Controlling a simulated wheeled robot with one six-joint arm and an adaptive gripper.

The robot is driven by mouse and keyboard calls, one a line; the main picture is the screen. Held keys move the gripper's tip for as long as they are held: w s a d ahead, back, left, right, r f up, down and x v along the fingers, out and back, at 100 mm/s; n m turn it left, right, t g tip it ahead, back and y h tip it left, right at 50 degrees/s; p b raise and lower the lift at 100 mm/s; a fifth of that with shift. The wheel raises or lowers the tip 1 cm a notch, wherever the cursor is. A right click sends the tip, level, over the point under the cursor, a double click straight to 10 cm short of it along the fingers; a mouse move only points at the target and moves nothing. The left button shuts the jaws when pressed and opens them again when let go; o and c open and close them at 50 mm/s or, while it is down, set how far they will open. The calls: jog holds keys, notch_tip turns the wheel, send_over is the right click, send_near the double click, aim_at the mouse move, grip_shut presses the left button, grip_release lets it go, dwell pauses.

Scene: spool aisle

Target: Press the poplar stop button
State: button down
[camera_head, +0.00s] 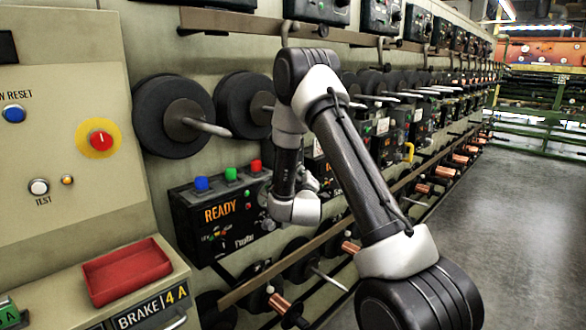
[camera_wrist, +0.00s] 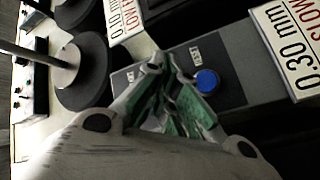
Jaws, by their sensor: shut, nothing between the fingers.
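My gripper (camera_wrist: 165,62) is shut and empty, with green pads on its fingers. In the wrist view its tips are over a grey panel (camera_wrist: 228,62), left of a round blue button (camera_wrist: 207,80); I cannot tell whether they touch the panel. In the head view my gripper is mostly hidden by my arm. A black READY box (camera_head: 225,222) there carries a blue button (camera_head: 201,183), a green button (camera_head: 231,174) and a red button (camera_head: 255,166). Its script label is too small to read surely. I cannot identify the poplar stop button.
A beige cabinet (camera_head: 50,200) at left has a red button on yellow (camera_head: 101,140) and a red tray (camera_head: 127,272). Black spools (camera_head: 160,112) on rods jut from the machine. A rail (camera_head: 330,240) runs below the boxes. The floor (camera_head: 500,220) at right is clear.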

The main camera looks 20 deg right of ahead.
jog(key=shift+s+d, duration=0.35)
jog(key=shift+s, duration=0.6)
jog(key=shift+s+d, duration=0.3)
jog(key=shift+s, duration=0.6)
jog(key=shift+s+d, duration=0.35)
jog(key=shift+s, duration=0.6)
